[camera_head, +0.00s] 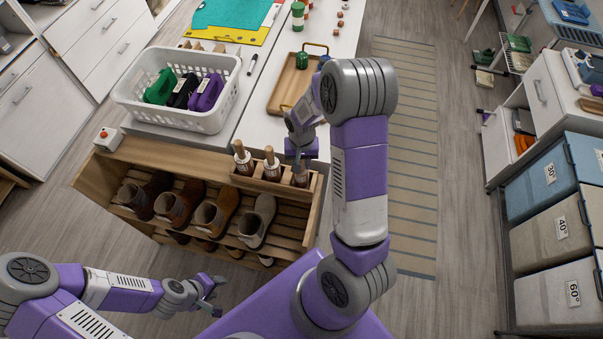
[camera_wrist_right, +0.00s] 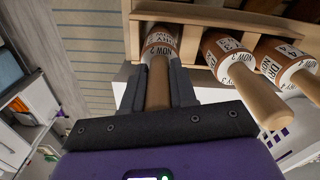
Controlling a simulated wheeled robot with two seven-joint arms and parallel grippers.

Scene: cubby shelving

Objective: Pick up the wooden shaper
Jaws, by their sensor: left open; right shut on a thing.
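Three wooden shapers with pale handles and white labelled bands stand in a narrow box on top of the wooden shoe rack (camera_head: 150,152). The rightmost shaper (camera_head: 300,178) is partly covered by my right gripper (camera_head: 301,160) in the head view. In the right wrist view my right gripper (camera_wrist_right: 158,82) is shut on the handle of this shaper (camera_wrist_right: 160,42), whose body is still within the box. The middle shaper (camera_head: 271,164) and left shaper (camera_head: 242,158) stand beside it, apart from the gripper. My left gripper (camera_head: 209,291) is open and empty at lower left.
Several brown and grey boots (camera_head: 257,220) sit in the rack below. A white basket (camera_head: 207,120) with coloured items and a wooden tray (camera_head: 291,84) are on the table behind. Bins (camera_head: 556,225) line the right side; the striped mat (camera_head: 410,150) is clear.

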